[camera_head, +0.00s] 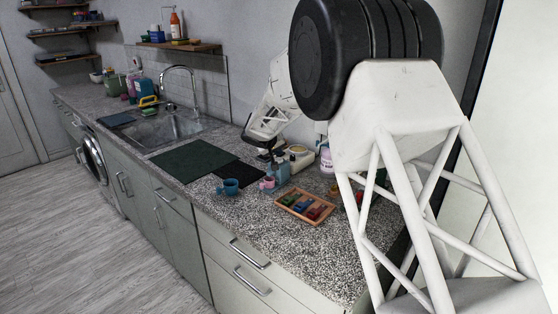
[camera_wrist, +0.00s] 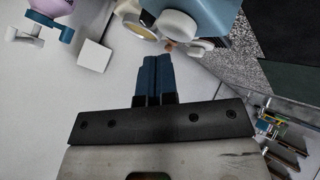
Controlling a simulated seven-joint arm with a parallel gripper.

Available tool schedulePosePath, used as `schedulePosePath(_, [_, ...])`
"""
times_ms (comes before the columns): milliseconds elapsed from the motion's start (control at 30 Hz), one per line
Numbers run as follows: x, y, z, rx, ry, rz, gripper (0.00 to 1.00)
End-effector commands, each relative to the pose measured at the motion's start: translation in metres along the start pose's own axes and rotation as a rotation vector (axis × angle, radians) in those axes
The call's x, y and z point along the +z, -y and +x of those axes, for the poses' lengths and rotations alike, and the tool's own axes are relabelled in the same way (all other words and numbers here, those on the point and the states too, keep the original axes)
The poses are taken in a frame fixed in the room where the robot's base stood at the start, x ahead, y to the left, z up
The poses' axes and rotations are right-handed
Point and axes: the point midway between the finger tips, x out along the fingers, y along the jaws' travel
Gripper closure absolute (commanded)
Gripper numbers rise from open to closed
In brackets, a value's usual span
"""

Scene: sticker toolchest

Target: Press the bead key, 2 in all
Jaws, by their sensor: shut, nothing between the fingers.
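My gripper (camera_wrist: 154,58) has two slim blue fingers, closed together and empty. In the wrist view its tips are just short of a blue body (camera_wrist: 205,12) with round cream and white parts (camera_wrist: 178,25). A small orange-brown piece (camera_wrist: 169,46) shows just beyond the tips; I cannot tell whether they touch it or whether it is the bead key. No part is clearly readable as the bead key. In the head view my gripper (camera_head: 266,152) is low over the counter, behind a blue item (camera_head: 281,173) and beside a cream item (camera_head: 299,158).
A wooden tray (camera_head: 282,204) of coloured pieces, a blue mug (camera_head: 229,187) and a pink mug (camera_head: 267,184) stand in front. A white and purple bottle (camera_head: 326,160) is at right. Dark mats (camera_head: 192,160) lie left. The front counter (camera_head: 290,250) is clear.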

Motion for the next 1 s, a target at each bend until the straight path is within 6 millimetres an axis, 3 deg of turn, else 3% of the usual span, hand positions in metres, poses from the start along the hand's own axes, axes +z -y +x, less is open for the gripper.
schedulePosePath(1000, [0.0044, 0.0045, 0.0060, 0.000, 0.000, 0.000, 1.00])
